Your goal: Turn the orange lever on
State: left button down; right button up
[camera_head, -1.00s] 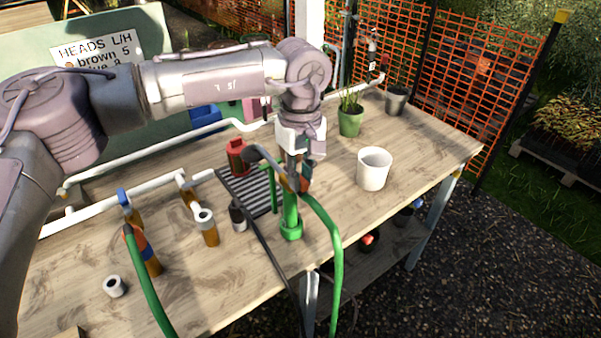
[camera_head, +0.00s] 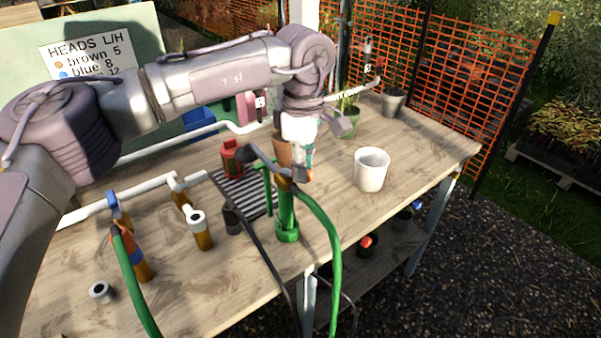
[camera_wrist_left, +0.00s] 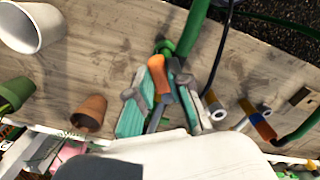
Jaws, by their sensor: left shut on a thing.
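The orange lever (camera_wrist_left: 157,72) shows in the left wrist view, between the teal-padded fingers of my left gripper (camera_wrist_left: 160,95), which is shut on it. The lever sits by the top of a green standpipe (camera_wrist_left: 185,40). In the head view the green standpipe (camera_head: 287,212) stands near the table's front edge, with a green hose (camera_head: 325,225) hanging from its top. My left gripper (camera_head: 303,168) is at the top of this standpipe, and the lever is mostly hidden there by the fingers and pipe fittings. My right gripper is not in view.
A white pot (camera_head: 371,172) stands to the right, and a terracotta pot (camera_wrist_left: 89,113) is close to my gripper. Another tap with a blue handle (camera_head: 110,198) and hose is at left. A red lantern (camera_head: 231,158) and striped mat (camera_head: 250,199) lie behind.

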pick_arm(q)
jog(key=w+n, duration=0.1)
jog(key=n, duration=0.2)
jog(key=w+n+b, duration=0.1)
jog(key=n, duration=0.3)
jog(key=w+n, duration=0.1)
jog(key=n, duration=0.3)
jog(key=shift+w+a, duration=0.15)
jog(key=shift+a, duration=0.1)
dwell(0.5)
jog(key=c, duration=1.1)
grip_release()
notch_tip(320, 180, up, 12)
